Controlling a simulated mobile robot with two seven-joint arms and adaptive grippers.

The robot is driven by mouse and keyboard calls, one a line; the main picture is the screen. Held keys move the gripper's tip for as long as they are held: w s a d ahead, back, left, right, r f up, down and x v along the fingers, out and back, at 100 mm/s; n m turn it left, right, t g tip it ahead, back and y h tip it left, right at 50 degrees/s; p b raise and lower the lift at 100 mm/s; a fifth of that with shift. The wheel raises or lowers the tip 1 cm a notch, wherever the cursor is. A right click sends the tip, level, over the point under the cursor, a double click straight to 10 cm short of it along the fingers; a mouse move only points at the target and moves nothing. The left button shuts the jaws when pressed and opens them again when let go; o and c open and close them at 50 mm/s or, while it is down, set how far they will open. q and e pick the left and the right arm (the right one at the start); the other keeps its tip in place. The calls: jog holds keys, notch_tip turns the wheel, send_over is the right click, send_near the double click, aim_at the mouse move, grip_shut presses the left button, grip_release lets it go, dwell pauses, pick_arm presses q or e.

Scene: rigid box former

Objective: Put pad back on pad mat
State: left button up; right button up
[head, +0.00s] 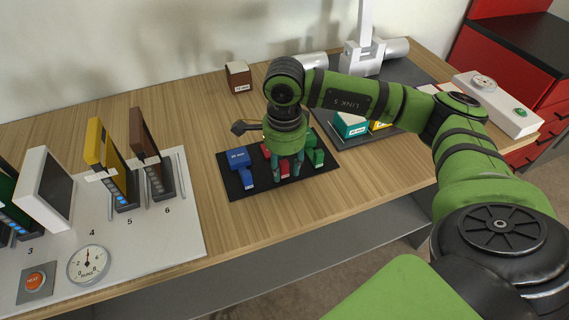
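My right gripper (291,172) points down over a dark mat (237,187) in the middle of the bench. On this mat stand a blue block (239,160) with a white label at the left, a red block (267,151) in the middle and a green block (316,156) at the right. The gripper's fingers come down at the red block and partly hide it. I cannot tell whether they touch or grip it. Which of these pieces is the pad is not clear from this view. My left gripper is not in view.
A second dark mat (345,142) with teal (349,124) and yellow blocks lies behind my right arm. A small brown block (237,76) stands at the back. At the left, a white board (180,238) holds upright plates and a gauge (88,264). Bare wood lies between.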

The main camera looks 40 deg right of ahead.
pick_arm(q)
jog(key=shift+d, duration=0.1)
pick_arm(e)
jog(key=shift+r, duration=0.1)
jog(key=shift+r, duration=0.25)
notch_tip(320, 180, up, 11)
jog(key=shift+r, duration=0.2)
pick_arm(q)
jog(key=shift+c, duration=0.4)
